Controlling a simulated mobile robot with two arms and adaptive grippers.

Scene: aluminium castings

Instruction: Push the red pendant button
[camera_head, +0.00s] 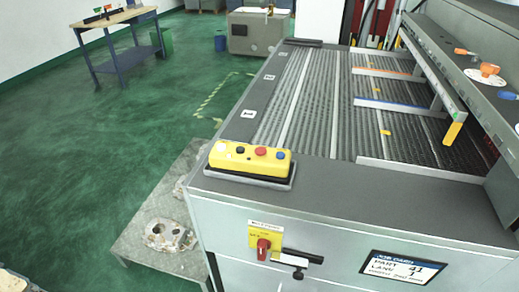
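A yellow pendant box (246,158) lies in a dark tray on the near left corner of the grey conveyor machine. Its top carries several buttons in a row: white, dark, red and blue. The red button (260,151) is right of the middle, between the dark button (240,150) and the blue button (280,155). Nothing covers it. Neither of my grippers shows in the head view.
The machine's ribbed bed (318,100) has orange and blue dividers. A red rotary switch (263,247) and a job sign (403,268) are on its front. A casting (168,235) lies on a low grey platform at left. Green floor is open beyond.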

